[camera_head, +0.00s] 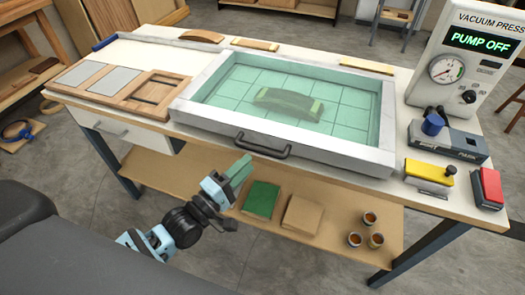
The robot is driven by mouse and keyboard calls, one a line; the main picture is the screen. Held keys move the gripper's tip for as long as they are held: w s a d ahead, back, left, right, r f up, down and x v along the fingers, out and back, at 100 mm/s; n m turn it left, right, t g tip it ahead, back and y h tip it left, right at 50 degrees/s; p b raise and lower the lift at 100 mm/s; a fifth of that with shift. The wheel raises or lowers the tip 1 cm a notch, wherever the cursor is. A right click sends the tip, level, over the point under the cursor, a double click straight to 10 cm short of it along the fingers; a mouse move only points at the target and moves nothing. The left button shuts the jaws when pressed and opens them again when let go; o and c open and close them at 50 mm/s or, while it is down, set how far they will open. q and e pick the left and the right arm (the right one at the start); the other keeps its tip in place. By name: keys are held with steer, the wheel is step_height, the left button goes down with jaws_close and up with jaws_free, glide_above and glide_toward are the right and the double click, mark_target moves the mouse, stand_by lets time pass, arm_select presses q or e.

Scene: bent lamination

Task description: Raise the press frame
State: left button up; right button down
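The press frame (289,146) is a pale rectangular frame around a see-through green gridded membrane (225,82). It lies flat and closed on the workbench. A black handle (262,152) sits on its front side. A curved block (288,103) shows under the membrane. My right gripper is not in view.
The vacuum press unit (463,62) reads PUMP OFF at the right. A blue-knobbed valve box (447,142), yellow clamp block (430,172) and red block (487,187) stand near it. A wooden tray (127,85) is left of the frame. The lower shelf (345,232) holds cloths and small jars.

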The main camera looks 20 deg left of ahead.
mark_target(262, 149)
arm_select(q)
steer(key=x, duration=0.6)
steer(key=shift+w+d+p, duration=0.2)
steer(key=shift+w+p, duration=0.1)
jaws_close()
